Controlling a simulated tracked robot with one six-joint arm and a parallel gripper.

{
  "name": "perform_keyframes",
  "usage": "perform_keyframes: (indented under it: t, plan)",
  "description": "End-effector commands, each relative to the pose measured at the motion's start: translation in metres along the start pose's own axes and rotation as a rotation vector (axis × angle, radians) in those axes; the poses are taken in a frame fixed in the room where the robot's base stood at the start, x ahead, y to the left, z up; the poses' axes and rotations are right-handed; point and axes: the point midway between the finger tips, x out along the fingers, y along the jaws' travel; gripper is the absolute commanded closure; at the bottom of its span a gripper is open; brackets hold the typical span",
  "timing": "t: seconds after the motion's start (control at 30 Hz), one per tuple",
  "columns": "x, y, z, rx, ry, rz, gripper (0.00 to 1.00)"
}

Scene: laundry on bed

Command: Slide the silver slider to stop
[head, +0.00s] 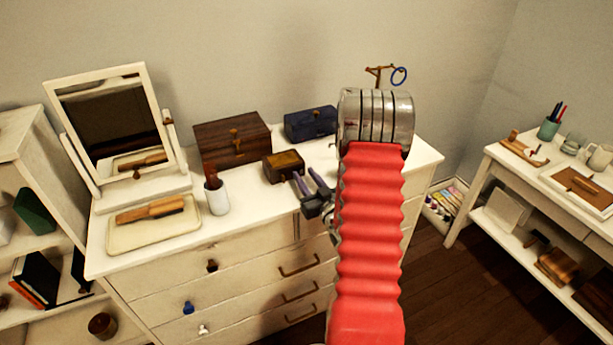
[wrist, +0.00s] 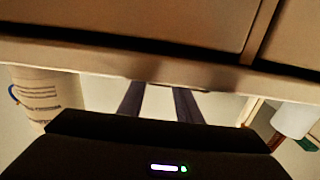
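A small silver knob (head: 203,329), which looks like the silver slider, sits low on the front of the white dresser (head: 165,285). A blue knob (head: 188,307) is just above and left of it, and a brown knob (head: 212,265) is higher up. No stop mark can be made out. My gripper (head: 305,172) is above the dresser top, near the small brown box, well up and right of the silver knob. Its two dark fingers are apart with nothing between them, also in the wrist view (wrist: 159,87). The silver knob cannot be made out in the wrist view.
On the dresser stand a mirror (head: 110,115), a tray with a brush (head: 150,211), a white cup (head: 216,197), a large brown box (head: 232,138), a small brown box (head: 284,165) and a blue box (head: 310,123). A side table (head: 500,160) is at right.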

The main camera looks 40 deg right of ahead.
Motion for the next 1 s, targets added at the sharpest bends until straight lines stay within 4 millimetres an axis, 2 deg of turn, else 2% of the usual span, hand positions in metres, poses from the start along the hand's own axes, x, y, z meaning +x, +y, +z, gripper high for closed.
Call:
perform_keyframes:
  t: [0.13, 0.4, 0.83, 1.0]
  plan:
    - [0.0069, -0.0006, 0.0002, 0.001, 0.0, -0.001, 0.69]
    - [0.0072, -0.0001, 0.0003, 0.001, -0.001, 0.0, 0.69]
    - [0.0069, 0.0003, 0.0002, 0.001, 0.0, 0.001, 1.0]
    - [0.0068, 0.0004, 0.0002, 0.001, 0.0, 0.001, 1.0]
